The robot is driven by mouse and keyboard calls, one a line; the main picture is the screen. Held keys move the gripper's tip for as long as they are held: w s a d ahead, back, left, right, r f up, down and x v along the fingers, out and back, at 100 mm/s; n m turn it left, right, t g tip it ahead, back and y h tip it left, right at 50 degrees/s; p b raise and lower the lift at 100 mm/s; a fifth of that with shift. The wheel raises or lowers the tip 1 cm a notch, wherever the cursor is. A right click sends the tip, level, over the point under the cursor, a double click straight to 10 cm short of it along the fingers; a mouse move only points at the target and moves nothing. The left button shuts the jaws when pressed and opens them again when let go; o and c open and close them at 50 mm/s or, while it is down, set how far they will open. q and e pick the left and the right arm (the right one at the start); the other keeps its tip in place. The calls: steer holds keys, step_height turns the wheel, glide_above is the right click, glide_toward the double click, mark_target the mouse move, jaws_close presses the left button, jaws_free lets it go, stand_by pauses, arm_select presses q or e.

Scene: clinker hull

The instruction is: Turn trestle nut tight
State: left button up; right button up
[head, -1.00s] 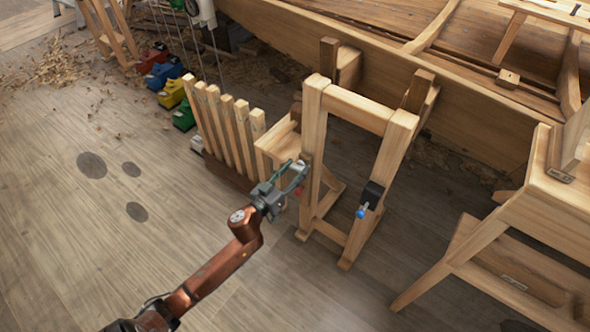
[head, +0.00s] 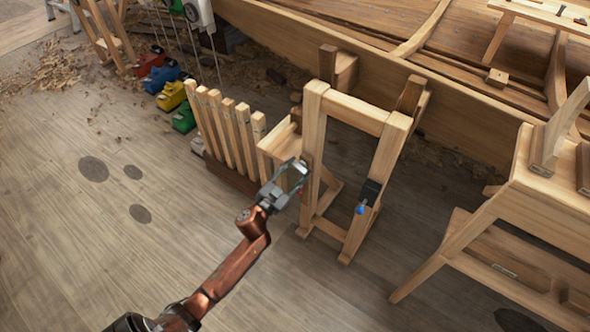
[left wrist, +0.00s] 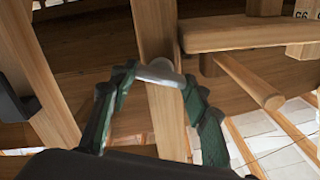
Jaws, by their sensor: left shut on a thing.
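The wooden trestle (head: 355,112) stands upright beside the hull. My left gripper (head: 299,169) is at the trestle's near left post, at about mid height. In the left wrist view its two green fingers (left wrist: 160,78) curve in from both sides and close on a pale grey piece, the nut (left wrist: 160,71), in front of a wooden post (left wrist: 165,115). A dark fitting with a blue knob (head: 361,209) sits on the right post. My right gripper is not in view.
The plank hull (head: 470,120) runs behind the trestle. A row of upright wooden slats (head: 228,125) stands close left of my gripper. A wooden bench (head: 510,210) is on the right. Coloured blocks (head: 172,96) lie at the back left. The floor at front left is clear.

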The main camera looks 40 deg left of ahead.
arm_select(q)
steer(key=shift+m, duration=1)
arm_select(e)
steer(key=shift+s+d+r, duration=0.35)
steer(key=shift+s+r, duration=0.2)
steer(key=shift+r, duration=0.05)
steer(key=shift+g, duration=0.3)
arm_select(q)
steer(key=o, duration=0.9)
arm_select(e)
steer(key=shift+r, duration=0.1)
arm_select(q)
steer(key=shift+s, duration=0.2)
steer(key=s, duration=0.7)
steer(key=s+d, duration=0.1)
steer(key=s, duration=0.3)
steer(key=shift+s, duration=0.3)
